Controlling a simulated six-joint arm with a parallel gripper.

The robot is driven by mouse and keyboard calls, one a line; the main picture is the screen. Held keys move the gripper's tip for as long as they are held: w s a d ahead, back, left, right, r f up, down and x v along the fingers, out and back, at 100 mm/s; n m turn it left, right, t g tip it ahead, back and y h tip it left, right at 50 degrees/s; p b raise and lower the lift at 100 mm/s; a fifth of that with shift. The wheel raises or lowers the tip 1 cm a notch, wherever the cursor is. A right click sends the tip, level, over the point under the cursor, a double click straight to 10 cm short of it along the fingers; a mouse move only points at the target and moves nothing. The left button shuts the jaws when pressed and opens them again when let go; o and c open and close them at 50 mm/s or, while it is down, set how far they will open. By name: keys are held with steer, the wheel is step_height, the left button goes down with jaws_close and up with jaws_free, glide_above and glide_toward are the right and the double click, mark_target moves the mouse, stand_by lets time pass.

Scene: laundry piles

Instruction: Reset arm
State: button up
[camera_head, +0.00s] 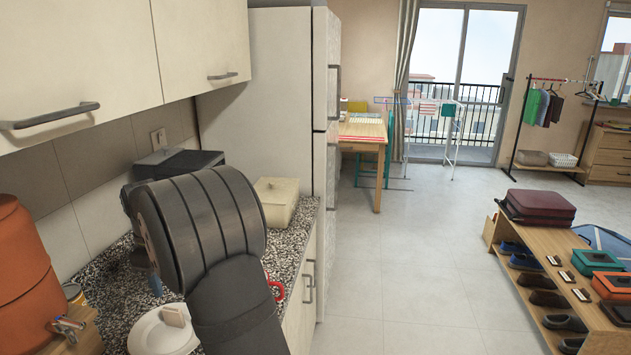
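My dark grey arm rises from the bottom of the head view, in front of the kitchen counter (112,297). Its thick ribbed section is large in the picture and bends to the left over the counter. My gripper's fingers do not show; they are either hidden behind the arm or out of the picture. I cannot see whether anything is held.
An orange dispenser (28,275), a white lidded pot (160,335) and a cream box (277,200) stand on the counter. Cream cupboards (200,40) hang above. A fridge (270,100) stands behind. A shoe bench (540,260) is at right. The middle floor is clear.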

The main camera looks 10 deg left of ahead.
step_height(320, 180, down, 9)
steer(key=shift+r, duration=0.2)
step_height(320, 180, up, 2)
steer(key=shift+r, duration=1.05)
